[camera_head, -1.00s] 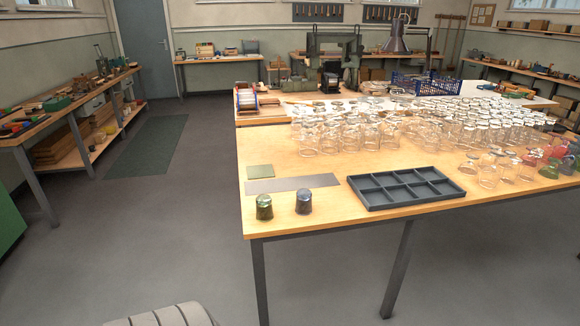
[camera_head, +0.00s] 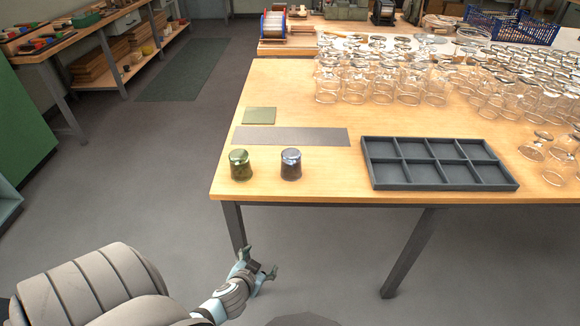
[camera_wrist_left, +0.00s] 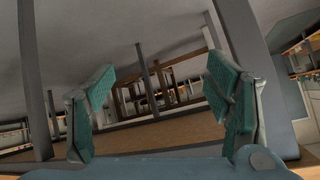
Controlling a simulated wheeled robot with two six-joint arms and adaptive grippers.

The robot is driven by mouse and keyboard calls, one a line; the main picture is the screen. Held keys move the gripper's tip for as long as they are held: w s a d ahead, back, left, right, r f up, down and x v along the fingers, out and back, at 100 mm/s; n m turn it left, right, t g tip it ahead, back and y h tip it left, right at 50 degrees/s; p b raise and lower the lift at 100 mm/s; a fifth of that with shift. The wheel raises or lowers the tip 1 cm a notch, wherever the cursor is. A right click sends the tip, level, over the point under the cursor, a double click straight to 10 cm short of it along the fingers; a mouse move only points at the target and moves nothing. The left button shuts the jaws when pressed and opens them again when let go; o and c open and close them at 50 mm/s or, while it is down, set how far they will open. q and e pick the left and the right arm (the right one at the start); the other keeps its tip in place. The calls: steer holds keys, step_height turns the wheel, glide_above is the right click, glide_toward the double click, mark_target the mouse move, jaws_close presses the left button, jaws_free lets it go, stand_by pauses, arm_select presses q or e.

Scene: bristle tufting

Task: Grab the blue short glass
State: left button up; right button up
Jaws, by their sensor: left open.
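The blue short glass (camera_head: 291,164) stands upside down on the wooden table (camera_head: 300,100), close to its front edge. A green short glass (camera_head: 240,165) stands upside down just left of it, with a gap between them. My left gripper (camera_head: 265,272) is below and in front of the table edge, lower than the blue glass and apart from it. It is open and empty. In the left wrist view its two teal-padded fingers (camera_wrist_left: 160,105) are spread wide, with no glass between them. My right gripper is not in view.
A grey compartment tray (camera_head: 436,163) lies right of the blue glass. A grey strip (camera_head: 290,136) and a small green square (camera_head: 259,115) lie behind the glasses. Many clear glasses (camera_head: 410,85) fill the back and right. A table leg (camera_head: 233,226) stands near my left gripper.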

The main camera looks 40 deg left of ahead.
arm_select(q)
steer(key=w+r+n+t+y+b, duration=0.1)
steer(key=w+r+t, duration=0.35)
steer(key=r, duration=0.65)
steer(key=n+t+y+b, duration=0.1)
steer(key=n+t, duration=0.1)
steer(key=t, duration=0.1)
glide_toward(288, 160)
steer(key=x, duration=1.1)
steer(key=shift+w+p, duration=0.3)
steer(key=c, duration=1.4)
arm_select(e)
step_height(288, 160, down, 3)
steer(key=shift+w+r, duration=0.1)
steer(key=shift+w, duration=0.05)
